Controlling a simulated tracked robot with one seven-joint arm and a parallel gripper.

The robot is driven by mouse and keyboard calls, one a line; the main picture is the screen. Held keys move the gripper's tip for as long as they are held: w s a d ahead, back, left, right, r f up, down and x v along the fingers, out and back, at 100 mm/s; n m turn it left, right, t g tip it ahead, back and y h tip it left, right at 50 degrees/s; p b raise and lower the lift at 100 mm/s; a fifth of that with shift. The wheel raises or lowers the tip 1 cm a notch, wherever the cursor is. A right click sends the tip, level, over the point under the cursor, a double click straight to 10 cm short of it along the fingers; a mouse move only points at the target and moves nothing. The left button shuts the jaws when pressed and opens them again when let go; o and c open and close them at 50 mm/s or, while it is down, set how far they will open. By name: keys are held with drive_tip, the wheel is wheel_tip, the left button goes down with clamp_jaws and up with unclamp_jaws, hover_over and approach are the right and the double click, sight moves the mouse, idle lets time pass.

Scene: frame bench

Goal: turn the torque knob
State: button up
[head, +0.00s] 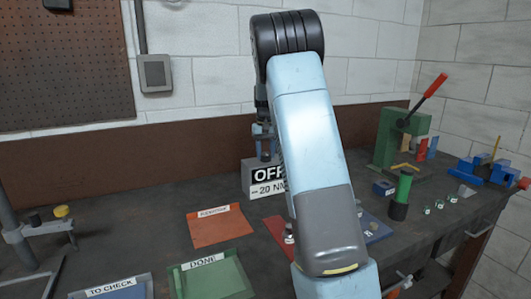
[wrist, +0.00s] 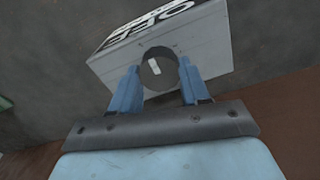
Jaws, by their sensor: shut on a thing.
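The torque box (head: 250,166) is a grey block on the bench, with a black "OFF" and "20 NM" on its front face. In the wrist view the same box (wrist: 208,40) shows its pale top and part of the lettering. The torque knob (wrist: 155,72) is a dark grey round knob with a white mark, on the box top. My gripper (wrist: 159,68) has its two blue fingers on opposite sides of the knob, shut on it. In the head view my gripper (head: 263,140) points down over the box, and the knob is hard to make out there.
A red mat (head: 217,227) lies front left of the box, with the green DONE tray (head: 206,279) and blue TO CHECK tray (head: 112,289) nearer. A green press (head: 389,138) and a blue vise (head: 492,171) stand right. My arm covers part of the bench middle.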

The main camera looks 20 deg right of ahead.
sight(266, 153)
drive_tip(key=m, duration=0.4)
drive_tip(key=shift+m, duration=1.8)
drive_tip(key=o, duration=1.1)
drive_tip(key=shift+c, duration=0.2)
wheel_tip(266, 153, up, 14)
drive_tip(key=shift+f, duration=0.15)
